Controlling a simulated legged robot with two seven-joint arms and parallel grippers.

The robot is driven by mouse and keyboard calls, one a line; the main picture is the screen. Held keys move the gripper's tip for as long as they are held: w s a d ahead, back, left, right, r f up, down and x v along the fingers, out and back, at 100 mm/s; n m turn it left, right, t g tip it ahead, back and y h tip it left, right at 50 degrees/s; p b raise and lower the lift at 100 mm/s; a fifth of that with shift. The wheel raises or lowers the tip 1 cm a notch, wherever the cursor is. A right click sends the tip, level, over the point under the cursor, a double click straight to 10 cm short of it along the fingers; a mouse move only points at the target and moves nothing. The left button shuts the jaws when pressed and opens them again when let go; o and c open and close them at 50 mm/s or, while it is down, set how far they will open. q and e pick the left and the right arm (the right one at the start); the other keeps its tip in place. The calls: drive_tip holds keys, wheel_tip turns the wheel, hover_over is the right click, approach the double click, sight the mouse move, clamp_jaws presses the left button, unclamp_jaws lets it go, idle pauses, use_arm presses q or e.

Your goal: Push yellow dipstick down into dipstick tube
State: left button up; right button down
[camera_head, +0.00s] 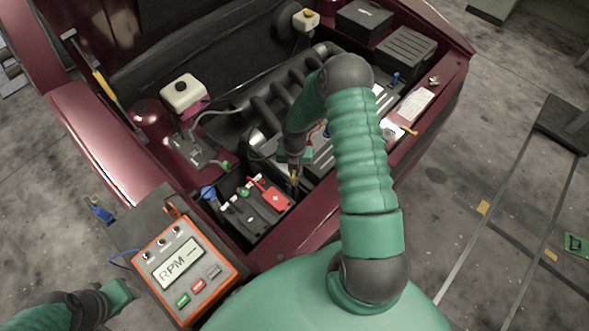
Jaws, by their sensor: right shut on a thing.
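My right arm reaches over the engine bay and bends down. Its gripper (294,173) is small and dark at the bay's front edge, just right of the battery (252,212). It is shut on a small yellowish piece, which looks like the dipstick (294,180). The fingers and my arm cover much of it. The dipstick tube cannot be made out; whether the dipstick is inside it, I cannot tell. My left arm's green end (118,294) is at the lower left, beside the RPM box, and its fingers are not clear.
The battery has a red cap (276,197). An orange RPM box (190,270) stands at the front left. The engine (285,95), a white-capped reservoir (183,92) and dark boxes (405,52) fill the bay. The car's red front edge (315,215) borders it.

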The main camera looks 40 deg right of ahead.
drive_tip(key=c, duration=1.5)
unclamp_jaws()
drive_tip(key=shift+o, duration=0.2)
wheel_tip(320, 180, up, 17)
drive_tip(key=shift+f, duration=0.1)
drive_tip(key=s+a+r+m+t, duration=0.1)
drive_tip(key=s+a+r+m, duration=0.2)
drive_tip(key=a+m, duration=0.5)
drive_tip(key=s+a+r+m+t, duration=0.1)
drive_tip(key=s+a+r+m, duration=0.2)
drive_tip(key=m, duration=1.5)
drive_tip(key=s+a, duration=0.3)
drive_tip(key=a, duration=0.3)
drive_tip(key=shift+s+a+r+t, duration=0.2)
drive_tip(key=shift+a+r+t, duration=0.05)
drive_tip(key=shift+a+t, duration=0.05)
